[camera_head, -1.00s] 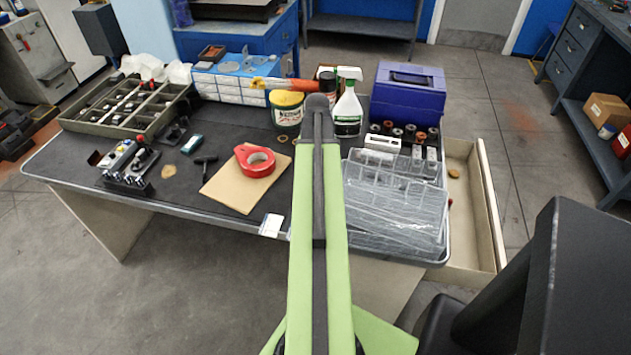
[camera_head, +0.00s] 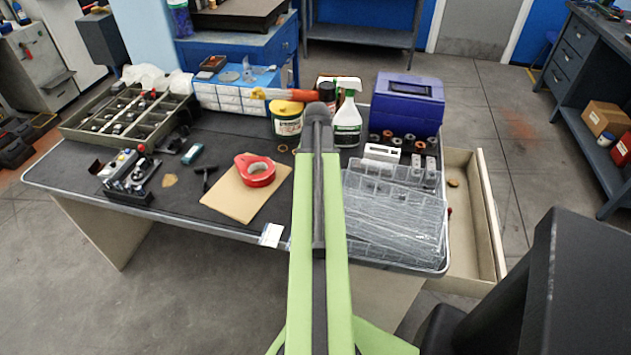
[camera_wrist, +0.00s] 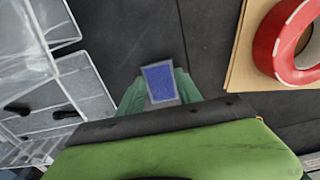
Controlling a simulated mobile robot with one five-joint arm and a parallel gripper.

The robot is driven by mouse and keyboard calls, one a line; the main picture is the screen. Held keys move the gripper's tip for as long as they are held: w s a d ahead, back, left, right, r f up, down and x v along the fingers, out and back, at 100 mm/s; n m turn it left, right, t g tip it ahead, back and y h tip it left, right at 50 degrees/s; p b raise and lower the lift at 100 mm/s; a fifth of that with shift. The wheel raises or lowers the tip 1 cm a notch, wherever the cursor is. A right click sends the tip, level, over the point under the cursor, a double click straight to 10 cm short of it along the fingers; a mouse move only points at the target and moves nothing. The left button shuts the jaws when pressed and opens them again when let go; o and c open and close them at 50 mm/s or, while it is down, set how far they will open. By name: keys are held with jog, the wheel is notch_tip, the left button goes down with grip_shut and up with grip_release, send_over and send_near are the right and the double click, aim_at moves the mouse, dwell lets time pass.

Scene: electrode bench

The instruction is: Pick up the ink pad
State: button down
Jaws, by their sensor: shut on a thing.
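The ink pad (camera_wrist: 159,84) shows in the wrist view as a small blue rectangle with a pale grey rim. It sits between the two green fingers of my gripper (camera_wrist: 160,90), which is shut on it. The dark bench top lies beyond the pad; I cannot tell how far the pad is above it. In the head view, my green arm hides the gripper and the pad.
Clear plastic organizer boxes (camera_head: 395,220) lie right of my arm. A red tape roll (camera_head: 258,171) rests on brown card (camera_head: 232,203) to the left. A spray bottle (camera_head: 347,122), a tub (camera_head: 286,122) and a blue case (camera_head: 408,104) stand farther back.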

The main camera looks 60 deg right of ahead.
jog(key=r+p, duration=0.3)
jog(key=d+r+p, duration=0.1)
jog(key=r, duration=0.1)
jog(key=shift+s+p, duration=0.3)
jog(key=s+d+r+p, duration=0.3)
jog(key=s+d, duration=0.1)
jog(key=d, duration=0.1)
jog(key=s+d+r+p, duration=0.2)
jog(key=d, duration=0.1)
jog(key=shift+s+d+r+p, duration=0.15)
jog(key=shift+s+r+p, duration=0.15)
jog(key=shift+r, duration=0.05)
